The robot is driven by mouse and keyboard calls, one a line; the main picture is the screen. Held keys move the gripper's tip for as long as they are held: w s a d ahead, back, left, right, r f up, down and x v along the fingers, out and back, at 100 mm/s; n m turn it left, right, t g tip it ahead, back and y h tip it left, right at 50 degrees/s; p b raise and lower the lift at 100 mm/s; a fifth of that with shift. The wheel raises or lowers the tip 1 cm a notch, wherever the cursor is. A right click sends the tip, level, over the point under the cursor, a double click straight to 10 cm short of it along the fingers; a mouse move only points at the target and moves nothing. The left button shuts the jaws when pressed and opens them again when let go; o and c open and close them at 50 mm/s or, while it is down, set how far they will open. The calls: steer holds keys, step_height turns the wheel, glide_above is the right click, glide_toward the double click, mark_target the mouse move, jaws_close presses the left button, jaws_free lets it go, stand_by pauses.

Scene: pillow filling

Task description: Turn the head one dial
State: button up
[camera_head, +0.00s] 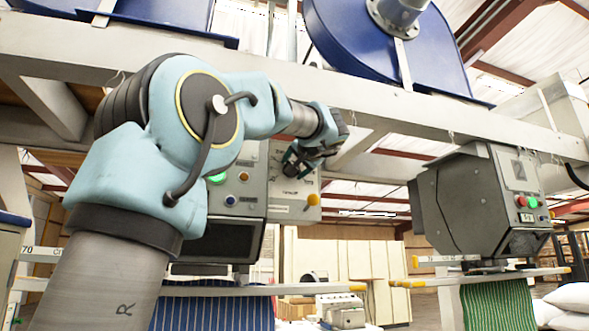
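The head one control box (252,205) hangs below the beam, left of centre, partly behind my arm. My gripper (294,163) is at the upper part of the right-hand panel, above the knob. A small dark part shows just below the gripper, and I cannot tell whether it is the dial or whether the fingers touch it. The fingers are small and dark, so their opening is unclear.
A second control box (483,200) with red, green and blue buttons hangs at the right. A pale beam (360,95) crosses above my gripper. Striped bags (215,308) hang below the heads. White sacks (570,300) lie at far right.

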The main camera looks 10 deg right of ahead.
steer(key=shift+r+m+p, duration=0.15)
steer(key=shift+m+p, duration=0.55)
steer(key=shift+m, duration=3)
steer(key=shift+r+m+p, duration=0.15)
steer(key=shift+m+p, duration=0.5)
steer(key=shift+m, duration=3.05)
steer(key=o, duration=1.4)
